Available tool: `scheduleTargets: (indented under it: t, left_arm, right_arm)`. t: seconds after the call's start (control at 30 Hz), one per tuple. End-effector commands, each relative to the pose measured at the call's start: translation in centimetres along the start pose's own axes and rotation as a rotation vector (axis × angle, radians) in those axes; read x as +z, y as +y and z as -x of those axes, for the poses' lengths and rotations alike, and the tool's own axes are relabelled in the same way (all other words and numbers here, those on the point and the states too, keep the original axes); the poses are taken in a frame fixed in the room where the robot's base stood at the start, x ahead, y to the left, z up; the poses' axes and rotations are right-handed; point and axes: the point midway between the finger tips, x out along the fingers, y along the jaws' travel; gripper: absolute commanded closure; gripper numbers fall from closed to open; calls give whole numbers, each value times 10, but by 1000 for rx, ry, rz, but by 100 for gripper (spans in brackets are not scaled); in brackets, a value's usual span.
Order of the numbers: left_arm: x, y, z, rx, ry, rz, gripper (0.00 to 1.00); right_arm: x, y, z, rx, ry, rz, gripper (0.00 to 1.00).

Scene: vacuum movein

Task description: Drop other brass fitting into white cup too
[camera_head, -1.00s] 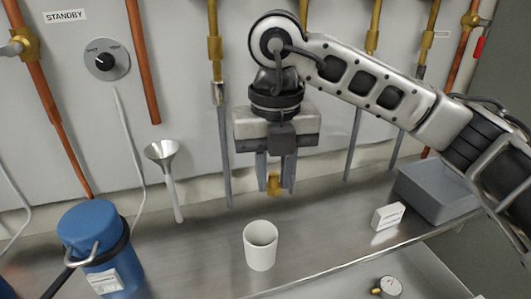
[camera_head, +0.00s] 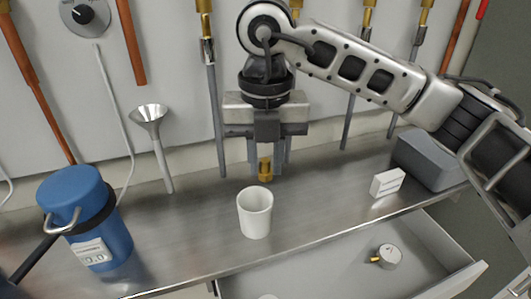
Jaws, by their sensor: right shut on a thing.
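My right gripper (camera_head: 266,168) points down and is shut on a brass fitting (camera_head: 265,172), which hangs between its fingers. The white cup (camera_head: 255,213) stands upright on the metal counter. The held fitting is above the counter, just behind and slightly right of the cup's rim in the picture, apart from it. The inside bottom of the cup is hidden. My left gripper is not in view.
A blue canister (camera_head: 85,218) stands at the left and a metal funnel (camera_head: 150,130) behind it. A small white box (camera_head: 387,182) and a grey bin (camera_head: 428,160) are at the right. An open drawer (camera_head: 330,272) in front holds a gauge (camera_head: 388,257).

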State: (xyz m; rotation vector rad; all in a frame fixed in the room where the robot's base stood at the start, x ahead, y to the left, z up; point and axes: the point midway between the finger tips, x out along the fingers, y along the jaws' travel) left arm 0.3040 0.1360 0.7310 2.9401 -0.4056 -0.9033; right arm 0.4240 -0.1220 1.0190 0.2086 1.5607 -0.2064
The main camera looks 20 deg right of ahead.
Motion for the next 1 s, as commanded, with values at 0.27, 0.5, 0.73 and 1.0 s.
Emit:
scheduleTargets:
  t: [0.27, 0.5, 0.73, 1.0]
  left_arm:
    - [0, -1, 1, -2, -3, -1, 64]
    - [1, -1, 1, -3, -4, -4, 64]
    - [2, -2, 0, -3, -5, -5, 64]
    - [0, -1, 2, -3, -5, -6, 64]
  right_arm:
    - [0, 0, 1, 0, 0, 0, 52]
    - [0, 0, 1, 0, 0, 0, 52]
    - [0, 0, 9, 1, -1, 0, 52]
    - [1, 0, 65, 2, -6, -1, 52]
